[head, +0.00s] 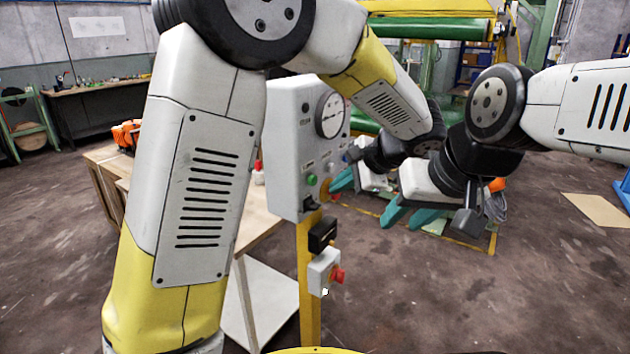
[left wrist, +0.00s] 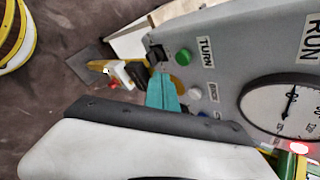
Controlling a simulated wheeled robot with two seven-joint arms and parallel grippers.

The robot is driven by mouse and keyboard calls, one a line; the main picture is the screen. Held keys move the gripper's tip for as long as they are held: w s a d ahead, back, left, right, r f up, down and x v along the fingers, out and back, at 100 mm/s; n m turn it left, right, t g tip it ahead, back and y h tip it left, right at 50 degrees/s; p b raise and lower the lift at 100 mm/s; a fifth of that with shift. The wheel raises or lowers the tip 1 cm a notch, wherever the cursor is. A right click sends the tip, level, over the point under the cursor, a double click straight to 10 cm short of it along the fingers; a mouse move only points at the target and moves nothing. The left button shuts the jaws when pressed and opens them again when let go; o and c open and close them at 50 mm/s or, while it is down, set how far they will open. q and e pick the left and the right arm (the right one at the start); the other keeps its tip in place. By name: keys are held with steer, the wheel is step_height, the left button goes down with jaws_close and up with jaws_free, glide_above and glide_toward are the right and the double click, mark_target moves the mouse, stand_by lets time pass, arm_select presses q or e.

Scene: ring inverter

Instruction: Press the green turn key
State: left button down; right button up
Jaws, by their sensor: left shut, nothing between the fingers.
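The green turn key (head: 312,180) is a round green button low on the front of a grey control box (head: 285,150). In the left wrist view the green key (left wrist: 183,56) sits beside a label reading TURN. My left gripper (head: 338,184) is shut and empty, in front of the panel and just right of the key in the head view. In the left wrist view its teal fingertips (left wrist: 163,80) point toward the panel near the green key, seemingly apart from it. My right gripper (head: 400,222) is open and empty, further right, its teal fingers apart.
A white button (left wrist: 196,93), a blue button (left wrist: 203,115) and a black switch (left wrist: 157,54) neighbour the key. A dial gauge (head: 329,114) is above. Below, a small box with a red knob (head: 338,276) is on the yellow post (head: 310,320). A wooden table (head: 255,220) stands behind.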

arm_select(q)
steer(key=shift+s+d, duration=0.75)
steer(key=shift+d, duration=0.3)
steer(key=shift+a, duration=0.1)
steer(key=s+a+r+n+g+h, duration=0.1)
steer(key=s+a+n+h, duration=0.15)
steer(key=a, duration=0.45)
steer(key=s+a+r+n+g+h, duration=0.1)
steer(key=s+a+r+n+g, duration=0.2)
steer(key=a, duration=0.4)
steer(key=s+a+n+t+h, duration=0.2)
steer(key=s+a+n, duration=0.1)
steer(key=s, duration=0.3)
steer(key=s+a+n+t+h, duration=0.1)
steer(key=s+a+n+h, duration=0.2)
steer(key=s, duration=0.4)
steer(key=a+n, duration=0.1)
steer(key=n, duration=0.1)
steer(key=shift+a+r+n+t, duration=0.2)
steer(key=shift+r+n+t, duration=0.15)
steer(key=shift+r+t, duration=0.05)
